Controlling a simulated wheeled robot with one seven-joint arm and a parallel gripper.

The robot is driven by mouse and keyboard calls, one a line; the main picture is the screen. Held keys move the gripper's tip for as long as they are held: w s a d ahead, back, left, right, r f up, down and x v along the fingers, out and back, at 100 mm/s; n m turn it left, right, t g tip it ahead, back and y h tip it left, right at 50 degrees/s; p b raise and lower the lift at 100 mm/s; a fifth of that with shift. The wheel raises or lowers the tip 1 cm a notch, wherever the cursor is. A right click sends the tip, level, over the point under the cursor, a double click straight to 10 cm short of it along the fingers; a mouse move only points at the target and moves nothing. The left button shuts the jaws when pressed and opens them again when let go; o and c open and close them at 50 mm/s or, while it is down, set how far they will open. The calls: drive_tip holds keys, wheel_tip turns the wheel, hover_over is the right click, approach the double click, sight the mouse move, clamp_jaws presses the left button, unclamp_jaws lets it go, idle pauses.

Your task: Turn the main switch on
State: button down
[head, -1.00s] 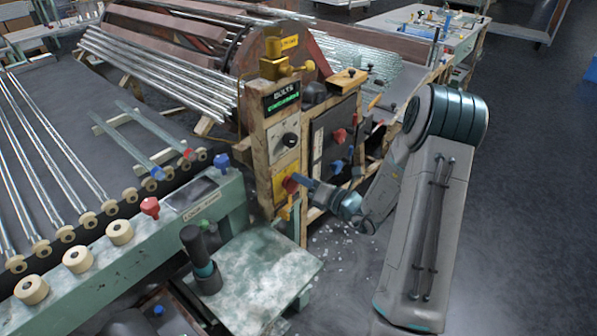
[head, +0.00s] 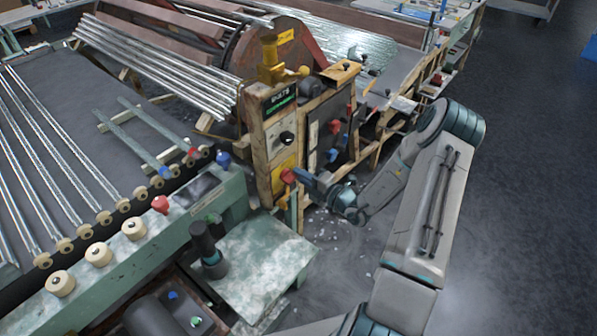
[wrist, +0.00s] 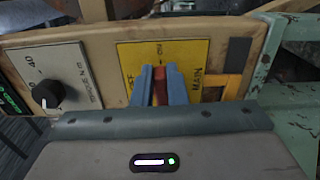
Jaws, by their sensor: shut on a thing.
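The main switch is a red handle (wrist: 160,84) on a yellow plate (wrist: 190,56) with the words MAIN, ON and OFF, set in the wooden control post. In the wrist view my gripper (wrist: 159,72) has its two blue fingers shut on the red handle, one on each side. In the head view the red switch (head: 288,175) shows at the fingertips of my gripper (head: 294,174), low on the post's face. The handle's exact angle is partly hidden by the fingers.
A black knob (head: 287,138) sits on a white plate above the switch, under a green-lit display (head: 281,101). A green machine frame (head: 180,225) with a red knob (head: 160,204) stands left. A marbled table (head: 255,262) stands below. Open floor lies to the right.

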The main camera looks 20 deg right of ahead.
drive_tip(key=shift+s+f+m, duration=0.1)
drive_tip(key=shift+f+m, duration=0.1)
drive_tip(key=shift+m, duration=0.1)
idle(0.4)
drive_tip(key=c, duration=1.4)
unclamp_jaws()
drive_tip(key=shift+c, duration=0.2)
drive_tip(key=shift+r, duration=0.1)
drive_tip(key=b+v, duration=0.1)
drive_tip(key=v, duration=1.2)
drive_tip(key=shift+s+d, duration=0.25)
drive_tip(key=shift+s, duration=0.1)
